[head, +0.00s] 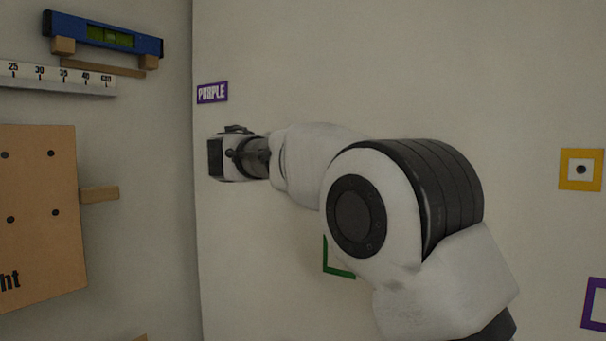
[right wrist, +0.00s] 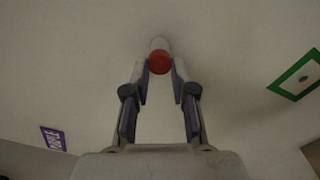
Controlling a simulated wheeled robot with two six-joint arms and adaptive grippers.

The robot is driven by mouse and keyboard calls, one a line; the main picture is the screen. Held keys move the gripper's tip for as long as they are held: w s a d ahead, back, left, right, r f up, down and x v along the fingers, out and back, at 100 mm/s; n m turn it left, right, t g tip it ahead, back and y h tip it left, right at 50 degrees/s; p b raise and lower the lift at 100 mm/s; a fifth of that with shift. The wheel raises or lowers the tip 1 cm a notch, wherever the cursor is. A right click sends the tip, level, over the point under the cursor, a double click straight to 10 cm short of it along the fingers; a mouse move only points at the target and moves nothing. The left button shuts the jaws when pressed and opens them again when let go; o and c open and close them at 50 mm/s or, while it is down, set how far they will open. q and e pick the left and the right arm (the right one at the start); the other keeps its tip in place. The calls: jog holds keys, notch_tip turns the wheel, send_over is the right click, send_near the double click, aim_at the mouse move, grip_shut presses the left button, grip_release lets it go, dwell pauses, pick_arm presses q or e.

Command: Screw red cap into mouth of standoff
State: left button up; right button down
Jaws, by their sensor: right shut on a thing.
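The red cap (right wrist: 159,64) sits between the fingertips of my right gripper (right wrist: 161,74) in the right wrist view. The gripper is shut on it. A pale standoff (right wrist: 159,43) shows just beyond the cap, in line with it, against the wall. I cannot tell whether the cap touches the standoff's mouth or is inside it. In the head view my right gripper (head: 222,157) is at the wall below the purple label, and its own wrist and arm hide the cap and standoff. My left gripper is not in view.
A purple label (head: 212,93) is on the wall above the gripper. A green square frame (right wrist: 297,76) and a yellow one (head: 581,170) are on the wall to the right. On the left are a blue level (head: 75,33), a ruler (head: 50,78) and a wooden board (head: 40,230).

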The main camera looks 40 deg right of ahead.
jog(key=m+b, duration=0.9)
jog(key=m, duration=0.6)
jog(key=shift+d+r+m, duration=0.1)
jog(key=shift+d+m, duration=0.05)
jog(key=shift+m, duration=0.15)
